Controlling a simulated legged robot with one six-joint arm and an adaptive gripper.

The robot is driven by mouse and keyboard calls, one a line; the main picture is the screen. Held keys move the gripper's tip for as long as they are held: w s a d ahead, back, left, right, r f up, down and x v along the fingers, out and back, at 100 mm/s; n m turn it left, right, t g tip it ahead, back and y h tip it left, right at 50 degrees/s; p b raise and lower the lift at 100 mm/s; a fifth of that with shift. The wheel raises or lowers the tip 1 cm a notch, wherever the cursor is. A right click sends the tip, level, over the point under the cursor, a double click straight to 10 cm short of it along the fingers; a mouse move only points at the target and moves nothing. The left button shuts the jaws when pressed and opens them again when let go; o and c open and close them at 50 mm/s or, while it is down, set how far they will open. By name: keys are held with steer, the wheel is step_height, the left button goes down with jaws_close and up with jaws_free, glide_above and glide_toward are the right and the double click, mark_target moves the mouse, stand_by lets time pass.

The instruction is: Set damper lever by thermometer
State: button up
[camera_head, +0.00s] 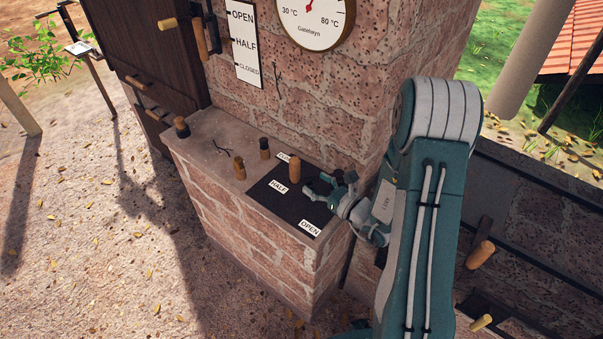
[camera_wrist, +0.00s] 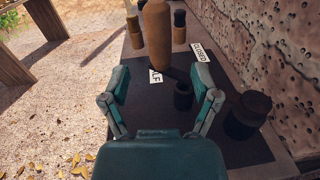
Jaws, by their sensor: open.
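The damper lever has an upright wooden handle (camera_head: 294,168) over a black plate (camera_head: 262,195) on the brick ledge. The plate carries a partly hidden CLOSED label, a HALF label (camera_head: 278,186) and an OPEN label (camera_head: 309,228). The handle stands between CLOSED and HALF; its exact setting is unclear. The thermometer dial (camera_head: 313,18) is cut off at the top; 30 °C and 80 °C show, with only part of a red needle. My gripper (camera_head: 322,188) is open and empty, beside the handle. In the wrist view the handle (camera_wrist: 157,35) is ahead of the fingertips (camera_wrist: 160,80).
A small black cylinder (camera_wrist: 183,95) stands between my fingers in the wrist view, and a larger one (camera_wrist: 248,115) to their right. Several wood-and-black pegs, including one (camera_head: 239,168), stand on the ledge. The brick wall borders the ledge.

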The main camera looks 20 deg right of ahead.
steer(key=v, duration=0.4)
steer(key=shift+s, duration=0.1)
stand_by(0.3)
steer(key=s+a+r+n+g+y, duration=0.2)
steer(key=s+a+r+n+g, duration=1.1)
steer(key=n, duration=0.6)
steer(key=s+d+r+n+t+h, duration=0.3)
steer(key=s+d+r+n+h, duration=0.3)
steer(key=n+h, duration=0.5)
steer(key=shift+s+d+r, duration=0.2)
steer(key=shift+d+r, duration=0.25)
